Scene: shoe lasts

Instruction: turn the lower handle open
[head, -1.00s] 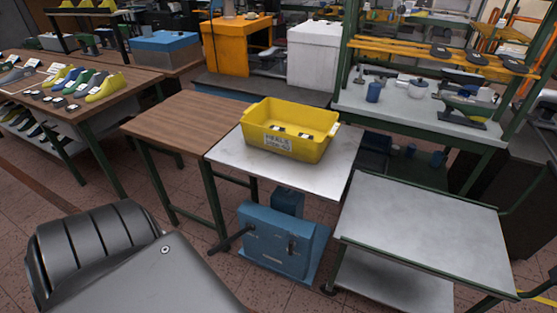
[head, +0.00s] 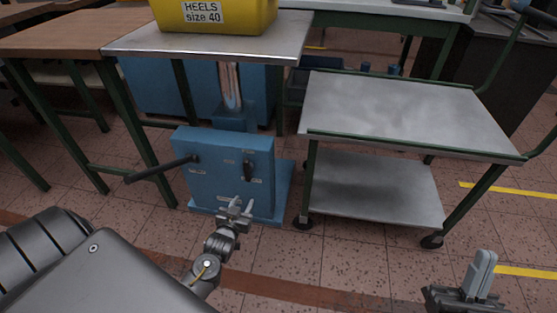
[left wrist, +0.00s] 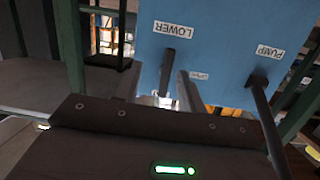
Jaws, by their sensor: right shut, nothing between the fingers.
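A blue pump unit (head: 222,175) stands on the floor, with a black lower handle (head: 249,160) upright on its front face above a small label. In the left wrist view the lower handle (left wrist: 168,68) shows as a dark bar beside the upside-down LOWER label. My left gripper (head: 237,206) is open and empty, its fingers apart, in front of and below the lower handle in the head view. I see no contact with it. My right gripper (head: 481,275) is shut and empty at the bottom right, far from the unit.
A black pump lever (head: 160,170) sticks out left from the unit; it also shows in the left wrist view (left wrist: 265,110). A grey trolley (head: 375,185) stands close on the right. A metal-topped table (head: 210,45) bears a yellow crate (head: 215,12) above. Floor in front is clear.

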